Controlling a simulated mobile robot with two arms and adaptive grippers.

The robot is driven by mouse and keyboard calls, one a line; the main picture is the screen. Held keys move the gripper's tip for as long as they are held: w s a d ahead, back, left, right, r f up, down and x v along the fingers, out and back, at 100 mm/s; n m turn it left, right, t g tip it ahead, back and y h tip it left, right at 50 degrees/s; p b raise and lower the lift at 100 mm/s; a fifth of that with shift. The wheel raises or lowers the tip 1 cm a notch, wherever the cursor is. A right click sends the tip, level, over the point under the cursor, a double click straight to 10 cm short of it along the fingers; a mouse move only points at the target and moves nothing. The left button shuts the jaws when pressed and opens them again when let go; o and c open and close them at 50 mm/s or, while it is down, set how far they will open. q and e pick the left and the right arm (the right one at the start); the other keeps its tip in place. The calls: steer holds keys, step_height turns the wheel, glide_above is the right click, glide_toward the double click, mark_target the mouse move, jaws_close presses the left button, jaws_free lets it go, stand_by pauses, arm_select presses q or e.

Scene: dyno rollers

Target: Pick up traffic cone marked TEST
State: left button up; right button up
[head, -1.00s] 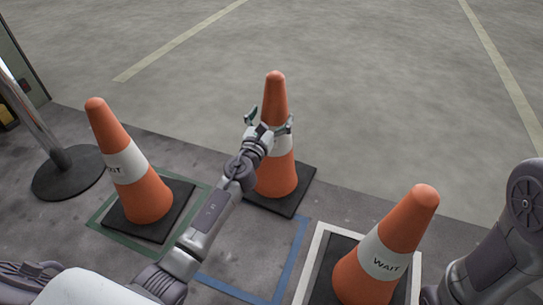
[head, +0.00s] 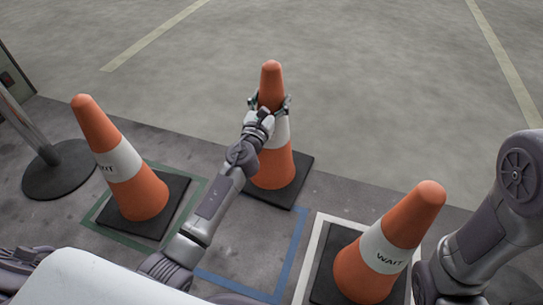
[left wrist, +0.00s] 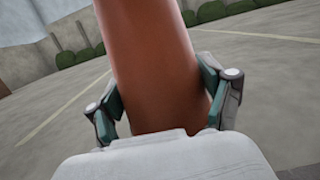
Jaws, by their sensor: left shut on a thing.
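The middle traffic cone (head: 272,168), orange with a white band and a black square base, stands upright on the floor at the back. No lettering shows on its band, which my gripper and arm partly cover, so I cannot read its mark. My left gripper (head: 270,101) is shut on its upper part, a finger on each side. In the left wrist view the orange cone (left wrist: 155,60) fills the space between the green-padded fingers. My right gripper is not visible; only part of my right arm shows at the right edge.
A cone marked WAIT (head: 385,248) stands in a white floor outline at front right. Another cone (head: 120,160), its lettering partly legible, stands in a green outline at left. A blue outline (head: 290,255) lies between them. A post base (head: 60,170) stands far left.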

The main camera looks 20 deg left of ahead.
arm_select(q)
steer(key=shift+r, duration=0.4)
steer(key=shift+c, duration=0.9)
steer(key=shift+w+f, duration=0.1)
